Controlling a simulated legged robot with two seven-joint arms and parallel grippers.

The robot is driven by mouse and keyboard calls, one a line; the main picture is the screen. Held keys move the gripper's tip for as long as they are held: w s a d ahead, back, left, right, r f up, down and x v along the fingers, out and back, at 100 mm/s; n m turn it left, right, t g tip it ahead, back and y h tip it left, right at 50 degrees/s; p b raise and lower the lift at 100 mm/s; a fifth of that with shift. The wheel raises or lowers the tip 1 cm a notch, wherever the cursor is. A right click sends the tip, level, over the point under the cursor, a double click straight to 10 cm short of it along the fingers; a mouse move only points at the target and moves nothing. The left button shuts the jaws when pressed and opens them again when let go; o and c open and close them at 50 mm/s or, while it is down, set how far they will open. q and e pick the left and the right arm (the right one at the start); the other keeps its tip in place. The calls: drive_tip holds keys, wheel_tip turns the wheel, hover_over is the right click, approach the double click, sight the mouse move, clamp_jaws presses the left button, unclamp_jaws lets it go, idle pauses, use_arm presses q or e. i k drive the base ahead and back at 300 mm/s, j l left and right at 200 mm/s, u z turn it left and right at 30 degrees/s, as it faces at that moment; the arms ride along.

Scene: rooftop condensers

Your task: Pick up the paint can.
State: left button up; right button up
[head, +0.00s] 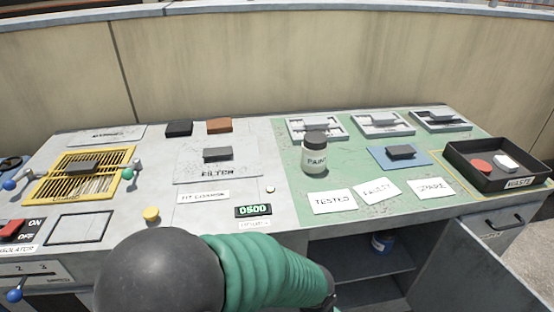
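One of my arms, with a dark round joint and a green sleeve, crosses the bottom of the view in front of the bench. Its dark end is beside the cabinet opening, apart from both containers. No gripper fingers show.
The cabinet door (470,270) hangs open at the lower right. A black waste tray (460,168) holds a red and a white piece. White cards (332,201), a blue pad (384,159) and several pale frames surround the jar. Blue-knobbed levers and a yellow grille (62,190) are at left.

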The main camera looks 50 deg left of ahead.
sight(314, 144)
drive_tip(key=u, duration=1.25)
